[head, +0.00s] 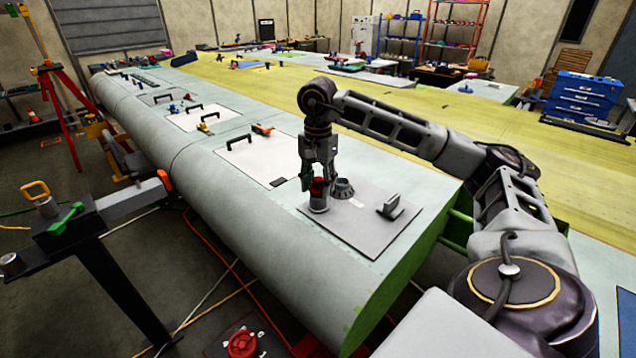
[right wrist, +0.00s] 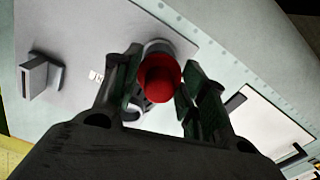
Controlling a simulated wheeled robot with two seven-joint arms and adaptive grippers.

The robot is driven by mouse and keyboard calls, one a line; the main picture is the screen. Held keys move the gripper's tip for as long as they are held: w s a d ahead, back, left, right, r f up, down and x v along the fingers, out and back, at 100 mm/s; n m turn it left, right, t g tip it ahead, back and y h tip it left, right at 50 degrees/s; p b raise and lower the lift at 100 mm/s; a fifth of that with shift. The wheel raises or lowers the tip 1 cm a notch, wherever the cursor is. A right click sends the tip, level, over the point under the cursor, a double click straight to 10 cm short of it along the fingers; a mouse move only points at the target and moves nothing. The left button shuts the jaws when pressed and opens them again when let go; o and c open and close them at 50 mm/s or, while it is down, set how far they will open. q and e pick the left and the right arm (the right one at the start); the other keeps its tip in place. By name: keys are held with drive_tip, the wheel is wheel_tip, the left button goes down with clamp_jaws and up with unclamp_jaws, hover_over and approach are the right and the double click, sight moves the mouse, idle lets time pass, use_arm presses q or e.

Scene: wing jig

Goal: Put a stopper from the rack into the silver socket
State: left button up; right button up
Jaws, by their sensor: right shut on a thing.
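My right gripper (head: 318,175) points down over a grey plate on the near end of the wing. It is shut on a red stopper (head: 317,187), also seen between the fingers in the right wrist view (right wrist: 163,78). The stopper is upright, directly above a silver socket (head: 318,205). Its lower end is hidden, so I cannot tell how deep it sits. A darker grey ribbed socket (head: 343,188) stands just right of it. I cannot make out the rack with certainty. My left gripper is not in view.
An upright grey bracket (head: 390,207) stands on the plate (head: 370,235), right of the sockets. A white panel with a black handle (head: 238,143) lies farther along the wing. A dark stand (head: 75,225) with coloured clamps is at the left. The plate's front is clear.

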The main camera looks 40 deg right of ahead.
drive_tip(key=shift+f, duration=0.4)
idle(0.3)
drive_tip(key=o, duration=1.1)
drive_tip(key=shift+r, duration=0.2)
drive_tip(key=shift+r, duration=5)
drive_tip(key=shift+r, duration=0.8)
